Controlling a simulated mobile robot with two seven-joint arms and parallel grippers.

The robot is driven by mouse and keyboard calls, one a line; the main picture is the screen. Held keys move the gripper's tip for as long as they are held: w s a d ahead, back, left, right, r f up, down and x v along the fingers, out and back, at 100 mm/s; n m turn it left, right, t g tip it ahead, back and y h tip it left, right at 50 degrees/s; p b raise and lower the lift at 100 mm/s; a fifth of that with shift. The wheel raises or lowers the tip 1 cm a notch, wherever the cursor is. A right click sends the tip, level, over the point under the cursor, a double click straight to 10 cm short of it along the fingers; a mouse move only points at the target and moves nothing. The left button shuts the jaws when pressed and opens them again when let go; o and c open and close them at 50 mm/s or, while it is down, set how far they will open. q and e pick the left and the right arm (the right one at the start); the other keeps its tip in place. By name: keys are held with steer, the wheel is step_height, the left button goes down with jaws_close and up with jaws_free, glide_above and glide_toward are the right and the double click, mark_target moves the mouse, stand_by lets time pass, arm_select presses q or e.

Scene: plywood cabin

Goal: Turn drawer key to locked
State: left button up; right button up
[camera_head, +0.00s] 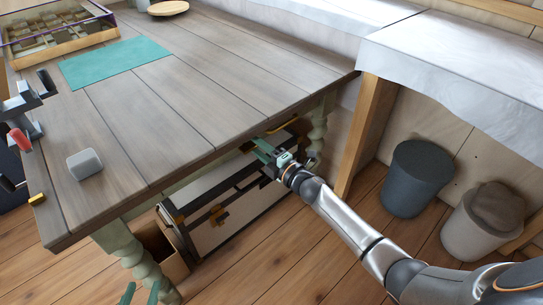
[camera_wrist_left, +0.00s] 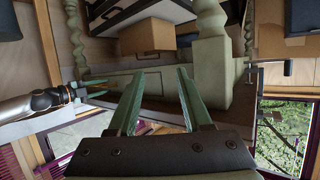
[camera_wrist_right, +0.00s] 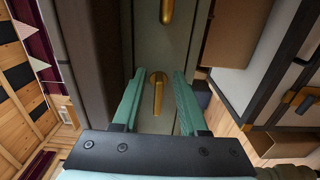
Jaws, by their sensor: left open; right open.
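The wooden table (camera_head: 170,80) has a green-grey drawer front (camera_wrist_right: 150,45) under its edge, mostly hidden in the head view. In the right wrist view a brass key (camera_wrist_right: 158,98) stands out from a round brass plate on that front. My right gripper (camera_wrist_right: 159,76) is open, its green fingers on either side of the key with gaps; contact is not visible. This gripper (camera_head: 262,150) is at the table's edge in the head view. My left gripper (camera_wrist_left: 158,72) is open and empty, below the table's front; its fingertips (camera_head: 140,293) show at the bottom of the head view.
A brass handle (camera_wrist_right: 167,10) is on the same front. A pale chest with dark straps (camera_head: 235,215) and a cardboard box (camera_head: 160,250) stand under the table. A turned green table leg (camera_head: 148,265) is close to my left gripper. Bins (camera_head: 417,178) stand at right.

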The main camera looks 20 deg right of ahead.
steer(key=p+v, duration=0.1)
steer(key=v, duration=0.5)
steer(key=shift+s, duration=0.15)
arm_select(q)
steer(key=s+f+n+g, duration=0.1)
steer(key=s+f+g, duration=0.3)
steer(key=f, duration=0.3)
steer(key=shift+s+d+f+y+p, duration=0.2)
steer(key=shift+s+f+y+p, duration=0.2)
steer(key=shift+s, duration=0.5)
arm_select(e)
glide_toward(257, 147)
steer(key=shift+s+d, duration=0.3)
steer(key=shift+s, duration=0.3)
